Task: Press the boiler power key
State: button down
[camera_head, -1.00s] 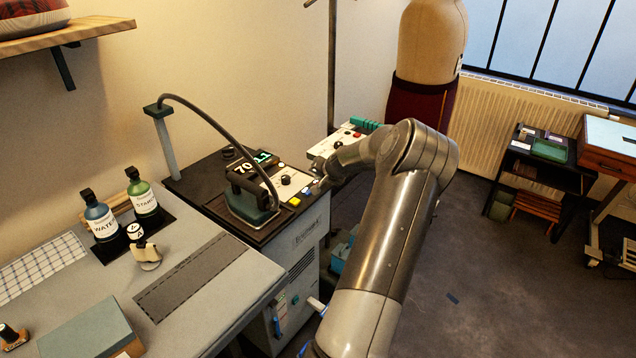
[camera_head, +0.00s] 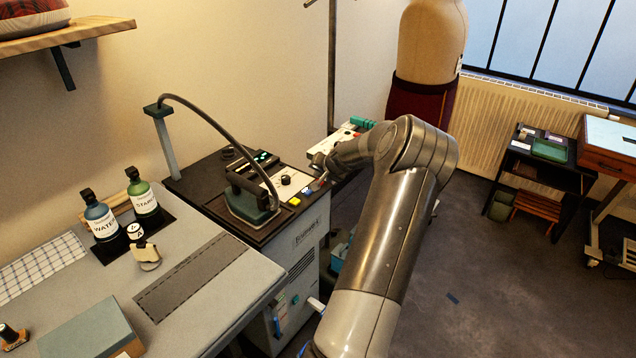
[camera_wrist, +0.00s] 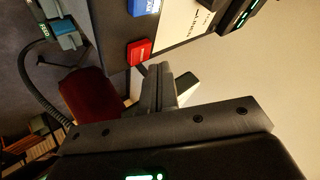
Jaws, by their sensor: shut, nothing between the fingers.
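The boiler cabinet (camera_head: 300,252) stands at the right end of the pressing table, with a control panel on top. A yellow key (camera_head: 294,201) and a blue key (camera_head: 307,192) show on it. In the wrist view a red key (camera_wrist: 139,52) sits at the panel's edge, beside the blue key (camera_wrist: 143,7). I cannot read their labels, so I cannot tell which is the power key. My gripper (camera_wrist: 158,75) is shut and empty, its tips close beside the red key; I cannot tell whether they touch. In the head view my gripper (camera_head: 318,178) is small and partly hidden by my wrist.
An iron (camera_head: 250,207) with a curved cable rests left of the panel. Water (camera_head: 101,222) and starch (camera_head: 143,196) bottles stand on the table at left. A white device (camera_head: 338,146) and a dress form (camera_head: 428,50) are behind my arm.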

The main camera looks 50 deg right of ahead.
notch_tip(320, 180, up, 6)
dwell(0.8)
dwell(0.4)
jog(key=w+a+r+n+g+y, duration=0.1)
jog(key=w+a+r+n, duration=0.2)
jog(key=a, duration=0.7)
jog(key=w+a+r+n+y, duration=0.1)
jog(key=w+a+r, duration=0.3)
jog(key=a, duration=0.5)
jog(key=s+a+r+n+g, duration=0.1)
jog(key=a+r+n, duration=0.15)
jog(key=a, duration=0.65)
jog(key=a+r+n, duration=0.1)
jog(key=a+r, duration=0.2)
jog(key=a, duration=0.6)
jog(key=s+a+r+n, duration=0.2)
jog(key=s+a, duration=0.3)
jog(key=a, duration=0.3)
jog(key=s+a+r+n, duration=0.2)
jog(key=s+a, duration=0.3)
jog(key=a, duration=0.3)
jog(key=s+a+f+n+y, duration=0.1)
jog(key=s+a, duration=0.3)
jog(key=s, duration=0.3)
jog(key=s+a+f+n, duration=0.1)
jog(key=s+a, duration=0.3)
jog(key=s, duration=0.4)
jog(key=shift+s+g+y, duration=0.15)
jog(key=shift+g+y, duration=0.25)
